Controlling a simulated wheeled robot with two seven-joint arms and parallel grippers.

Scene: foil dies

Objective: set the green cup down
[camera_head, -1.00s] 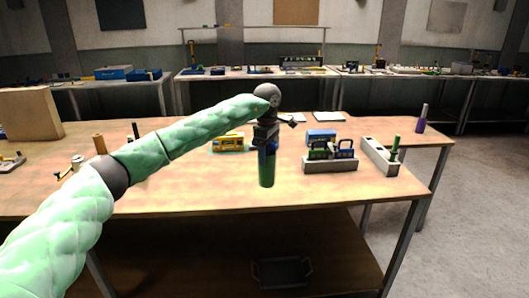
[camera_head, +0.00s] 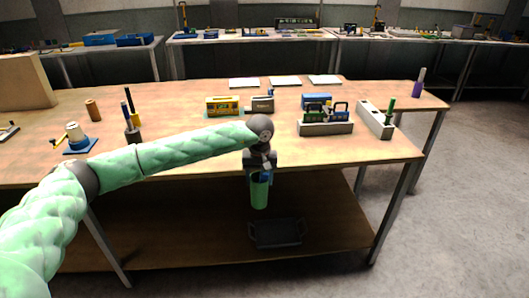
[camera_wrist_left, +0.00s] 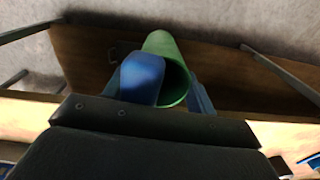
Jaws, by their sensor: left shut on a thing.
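The green cup (camera_head: 259,194) hangs upright below my left gripper (camera_head: 260,177), in front of the table's front edge and at a height below the tabletop in the head view. My left gripper is shut on the cup. In the left wrist view the blue fingers (camera_wrist_left: 165,85) hold the green cup (camera_wrist_left: 162,45) between them, and its open mouth shows. Behind it lies the brown lower shelf (camera_wrist_left: 90,55). My right gripper is not in view.
The lower shelf (camera_head: 180,235) carries a dark tray (camera_head: 276,233) with handles, just below the cup. The tabletop (camera_head: 210,165) above holds a yellow box (camera_head: 222,105), a grey rack (camera_head: 325,128) and a long pale block (camera_head: 374,120). Table legs stand at both sides.

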